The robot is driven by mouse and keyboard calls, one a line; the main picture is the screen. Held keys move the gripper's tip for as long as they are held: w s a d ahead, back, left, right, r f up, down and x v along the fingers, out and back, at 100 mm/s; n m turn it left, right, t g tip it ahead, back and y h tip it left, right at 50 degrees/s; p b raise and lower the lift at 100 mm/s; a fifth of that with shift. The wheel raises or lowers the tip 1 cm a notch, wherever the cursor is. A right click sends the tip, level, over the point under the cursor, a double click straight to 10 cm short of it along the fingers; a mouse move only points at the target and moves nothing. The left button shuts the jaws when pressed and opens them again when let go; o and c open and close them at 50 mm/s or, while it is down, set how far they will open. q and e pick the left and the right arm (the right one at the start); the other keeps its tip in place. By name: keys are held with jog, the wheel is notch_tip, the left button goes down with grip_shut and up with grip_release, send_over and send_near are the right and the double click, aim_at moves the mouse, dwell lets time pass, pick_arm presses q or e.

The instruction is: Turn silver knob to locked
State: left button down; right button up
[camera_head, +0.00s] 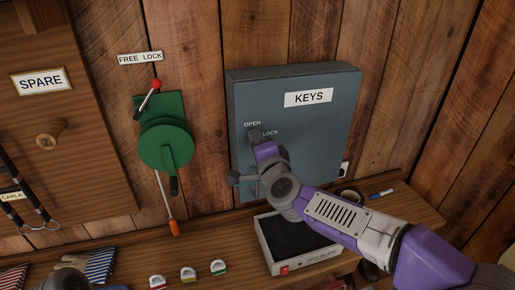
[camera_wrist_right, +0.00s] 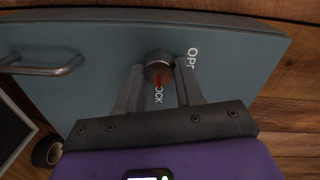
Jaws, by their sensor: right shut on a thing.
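The silver knob (camera_wrist_right: 159,60) is on the blue-grey key cabinet (camera_head: 333,135), by the words OPEN (camera_head: 252,123) and LOCK (camera_head: 270,133). My right gripper (camera_wrist_right: 160,74) is shut on the knob, one finger on each side of it. A red mark shows on the knob's face in the right wrist view, near the LOCK lettering; I cannot tell its exact angle. In the head view my right gripper covers most of the knob.
A handle (camera_wrist_right: 48,66) sticks out from the cabinet door. A green lever device (camera_head: 165,143) is on the wall at left. Below are a wooden shelf (camera_head: 228,242) and a black-topped box (camera_head: 296,238), with a tape roll (camera_wrist_right: 45,151) close by.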

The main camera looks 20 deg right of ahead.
jog(key=shift+m, duration=0.4)
jog(key=o, duration=1)
jog(key=shift+o, duration=0.2)
jog(key=s, duration=0.7)
jog(key=shift+s+d+r+p, duration=0.15)
jog(key=shift+s+r+p, duration=0.1)
jog(key=shift+p, duration=0.2)
